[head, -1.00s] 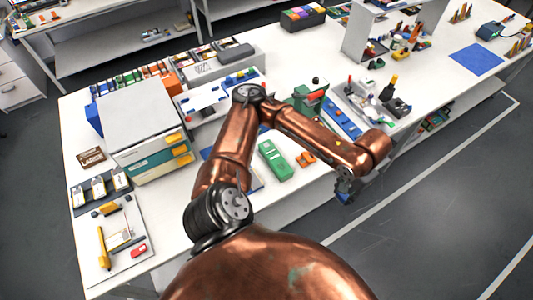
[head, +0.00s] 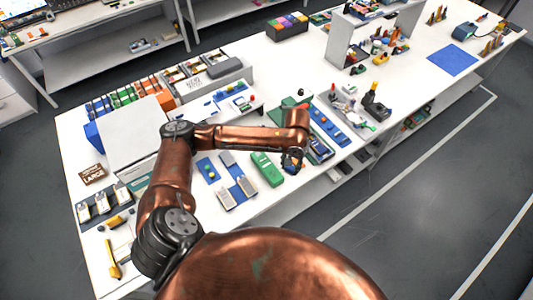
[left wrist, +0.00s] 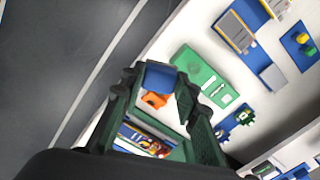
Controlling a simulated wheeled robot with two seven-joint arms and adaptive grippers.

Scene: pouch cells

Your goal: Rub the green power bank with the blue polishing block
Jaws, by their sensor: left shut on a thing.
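The green power bank (head: 267,169) lies flat on the white table near its front edge. It also shows in the left wrist view (left wrist: 207,77), just right of my fingers. My left gripper (head: 292,163) is just to the right of the power bank in the head view. In the left wrist view its dark green fingers (left wrist: 158,88) are shut on the blue polishing block (left wrist: 160,75), which appears apart from the power bank. An orange piece (left wrist: 154,98) shows behind the block, partly covered. My right gripper is in neither current view.
Left of the power bank is a blue mat with grey pads (head: 237,186). Right of my gripper are a framed tray (head: 320,150) and a long blue strip (head: 328,126). A white box (head: 135,130) stands at the left, partly behind my arm.

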